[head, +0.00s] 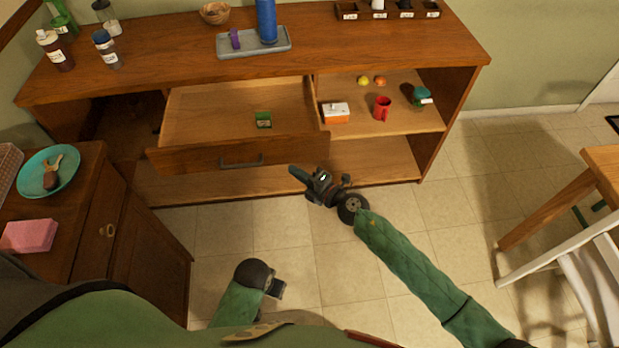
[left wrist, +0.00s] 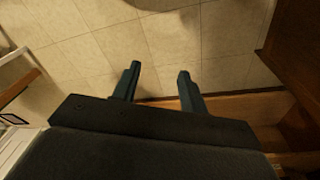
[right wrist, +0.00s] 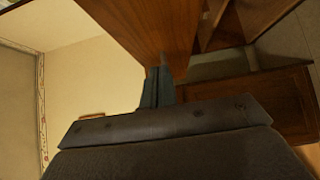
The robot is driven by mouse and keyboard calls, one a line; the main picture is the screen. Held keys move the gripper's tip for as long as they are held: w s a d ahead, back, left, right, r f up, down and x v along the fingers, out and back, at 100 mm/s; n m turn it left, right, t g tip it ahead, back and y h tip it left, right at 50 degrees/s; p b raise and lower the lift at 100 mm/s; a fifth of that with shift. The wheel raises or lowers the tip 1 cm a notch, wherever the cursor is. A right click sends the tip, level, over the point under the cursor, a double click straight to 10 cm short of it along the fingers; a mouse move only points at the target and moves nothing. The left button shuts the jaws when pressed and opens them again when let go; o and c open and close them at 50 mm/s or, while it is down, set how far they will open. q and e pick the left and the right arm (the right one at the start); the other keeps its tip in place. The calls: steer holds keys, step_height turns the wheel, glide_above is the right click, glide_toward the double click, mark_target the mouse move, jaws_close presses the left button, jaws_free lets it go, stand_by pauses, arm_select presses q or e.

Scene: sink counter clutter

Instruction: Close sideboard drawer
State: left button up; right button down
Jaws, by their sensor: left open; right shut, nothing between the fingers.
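The sideboard (head: 400,45) stands against the wall. Its wooden drawer (head: 200,157) is pulled out, and a dark handle (head: 241,162) sits on the drawer front. A small green box (head: 263,120) lies inside the drawer. My right gripper (head: 294,172) is shut and empty, close to the right end of the drawer front; I cannot tell whether it touches. In the right wrist view the shut fingers (right wrist: 160,85) are beside a wooden panel edge. My left gripper is open and empty over the floor in the left wrist view (left wrist: 157,82); in the head view its fingers are hardly visible.
The open shelf right of the drawer holds a red mug (head: 382,108), a white and orange box (head: 335,113) and small fruit. A grey tray (head: 285,45) and bottles stand on top. A brown cabinet (head: 150,235) is at left, a white chair (head: 565,260) at right. Tiled floor between is clear.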

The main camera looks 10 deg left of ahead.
mark_target(281, 152)
arm_select(q)
steer(key=shift+f, duration=0.65)
arm_select(e)
steer(key=shift+w+a, duration=0.45)
steer(key=shift+w, duration=0.3)
steer(key=shift+w+a, duration=0.4)
steer(key=shift+w, duration=0.4)
steer(key=shift+w+a, duration=0.45)
steer(key=shift+w, duration=0.3)
arm_select(q)
steer(key=shift+w, duration=0.1)
